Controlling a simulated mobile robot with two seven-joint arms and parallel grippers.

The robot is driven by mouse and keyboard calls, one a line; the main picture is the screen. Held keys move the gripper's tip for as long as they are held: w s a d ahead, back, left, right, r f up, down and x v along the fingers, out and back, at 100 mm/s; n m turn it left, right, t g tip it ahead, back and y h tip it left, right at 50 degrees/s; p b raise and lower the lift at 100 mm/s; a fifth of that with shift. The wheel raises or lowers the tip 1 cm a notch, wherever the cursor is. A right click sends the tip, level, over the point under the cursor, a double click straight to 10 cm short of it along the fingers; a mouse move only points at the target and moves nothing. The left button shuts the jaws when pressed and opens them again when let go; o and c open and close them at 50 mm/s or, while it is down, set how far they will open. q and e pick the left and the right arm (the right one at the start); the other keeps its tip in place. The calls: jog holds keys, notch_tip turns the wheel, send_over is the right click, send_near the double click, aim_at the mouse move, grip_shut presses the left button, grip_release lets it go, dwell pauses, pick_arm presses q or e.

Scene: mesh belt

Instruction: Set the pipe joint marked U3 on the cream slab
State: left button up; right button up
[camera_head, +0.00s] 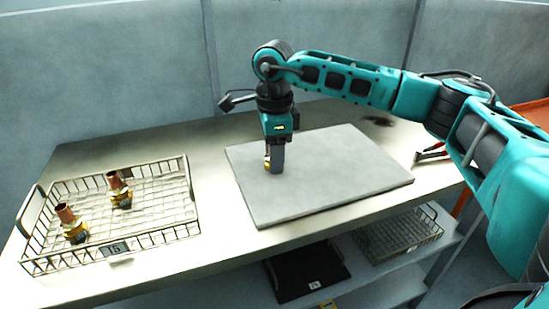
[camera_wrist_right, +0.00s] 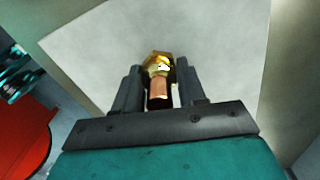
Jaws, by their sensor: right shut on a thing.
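The slab (camera_head: 345,183), pale grey in the head view, lies flat on the bench; it also fills much of the right wrist view (camera_wrist_right: 225,60). My right gripper (camera_head: 272,166) points down over its left part. It is shut on a brass and copper pipe joint, which shows between the fingers in the right wrist view (camera_wrist_right: 158,68). In the head view the fingers mostly hide this joint. Its marking is too small to read, and I cannot tell whether it touches the slab. My left gripper is not in view.
A wire basket (camera_head: 188,229) with a tag stands at the left of the bench, holding two copper and brass joints (camera_head: 72,224) (camera_head: 119,190). A black tray (camera_head: 290,285) and another wire basket (camera_head: 430,238) sit on the shelf below. Most of the slab is bare.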

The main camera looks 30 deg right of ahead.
jog(key=shift+f, duration=0.45)
jog(key=shift+f, duration=0.15)
jog(key=o, duration=1.2)
jog(key=shift+r, duration=0.3)
notch_tip(320, 180, up, 12)
jog(key=shift+f+p, duration=0.1)
jog(key=shift+p, duration=0.4)
